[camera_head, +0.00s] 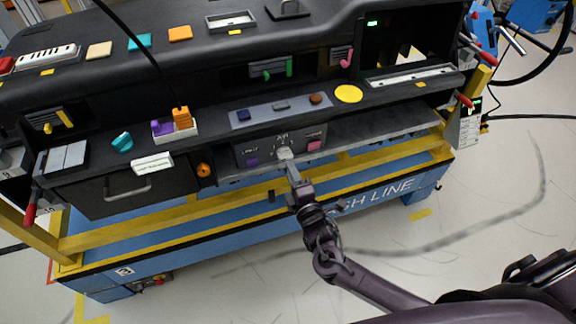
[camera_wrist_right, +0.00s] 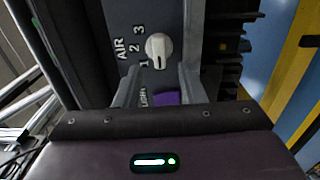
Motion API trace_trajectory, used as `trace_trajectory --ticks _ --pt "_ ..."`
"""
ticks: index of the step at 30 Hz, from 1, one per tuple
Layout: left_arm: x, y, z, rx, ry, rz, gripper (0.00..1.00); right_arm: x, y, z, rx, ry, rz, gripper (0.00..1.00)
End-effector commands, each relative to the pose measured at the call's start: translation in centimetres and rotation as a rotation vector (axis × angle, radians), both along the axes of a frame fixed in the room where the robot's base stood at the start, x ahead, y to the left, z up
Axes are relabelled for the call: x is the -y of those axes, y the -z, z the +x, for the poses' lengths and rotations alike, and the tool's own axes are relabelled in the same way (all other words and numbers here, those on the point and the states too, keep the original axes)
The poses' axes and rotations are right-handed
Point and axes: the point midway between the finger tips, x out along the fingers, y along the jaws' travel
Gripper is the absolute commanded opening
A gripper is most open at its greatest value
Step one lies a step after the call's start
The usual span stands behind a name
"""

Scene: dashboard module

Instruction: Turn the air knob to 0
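The air knob is a round white dial (camera_wrist_right: 158,47) with a raised grip on the grey panel, beside the lettering AIR and the numbers 1, 2 and 3 in the right wrist view. I cannot tell which number it points to; no 0 is visible. In the head view the AIR panel (camera_head: 267,148) is on the dashboard's front, partly covered by my right gripper (camera_head: 288,162). In the wrist view the right gripper's fingers (camera_wrist_right: 158,88) are spread with nothing visibly held. The knob shows beyond the gap between them. My left gripper is not in view.
A purple button (camera_wrist_right: 166,98) marked LIGHT sits near the knob. A pink button (camera_head: 314,146) is right of it, and an orange round knob (camera_head: 203,170) and a drawer (camera_head: 125,190) are to the left. A yellow rail (camera_head: 240,194) runs below the panel.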

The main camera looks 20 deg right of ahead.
Motion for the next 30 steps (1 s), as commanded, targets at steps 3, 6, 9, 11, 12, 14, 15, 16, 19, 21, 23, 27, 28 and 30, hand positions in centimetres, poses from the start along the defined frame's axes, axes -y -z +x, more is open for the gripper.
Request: trace_trajectory --ticks 3,6,9,11,12,14,15,16,19,21,23,27,28,30 --pt "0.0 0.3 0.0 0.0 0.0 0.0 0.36 0.1 0.1 -1.9 -0.001 -0.001 0.0 0.36" --pt "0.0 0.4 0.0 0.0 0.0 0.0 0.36 0.0 0.1 -2.8 -0.001 -0.001 0.001 0.36" --pt "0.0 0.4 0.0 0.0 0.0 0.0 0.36 0.0 0.0 -3.2 0.001 -0.001 0.001 0.36" --pt "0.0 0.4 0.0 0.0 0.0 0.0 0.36 0.1 -0.1 -3.2 0.001 -0.001 0.001 0.36" --pt "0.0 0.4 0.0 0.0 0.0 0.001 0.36 0.1 -0.1 -3.2 0.001 0.0 0.001 0.36" --pt "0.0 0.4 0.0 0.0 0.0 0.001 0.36 0.1 -0.1 -3.2 0.001 0.0 0.001 0.36" --pt "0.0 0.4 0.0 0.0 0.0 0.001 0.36 0.1 -0.1 -3.2 0.001 0.0 0.001 0.36" --pt "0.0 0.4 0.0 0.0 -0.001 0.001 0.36 0.1 -0.1 -3.2 0.001 0.0 0.001 0.36" --pt "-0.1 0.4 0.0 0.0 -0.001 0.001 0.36 0.1 -0.1 -3.2 0.001 0.0 0.001 0.36" --pt "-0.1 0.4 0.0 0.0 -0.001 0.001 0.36 0.1 -0.1 -3.2 0.001 0.0 0.001 0.36" --pt "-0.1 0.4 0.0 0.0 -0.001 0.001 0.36 0.1 -0.1 -3.2 0.001 0.0 0.001 0.36" --pt "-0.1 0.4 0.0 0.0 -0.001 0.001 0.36 0.5 1.5 -3.4 -0.036 0.006 0.022 0.36" --pt "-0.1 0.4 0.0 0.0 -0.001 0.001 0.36 0.7 2.4 -3.5 -0.058 0.01 0.036 0.36" --pt "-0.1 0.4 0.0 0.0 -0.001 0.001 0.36 1.5 5.5 -4.1 -0.134 0.027 0.088 0.36"
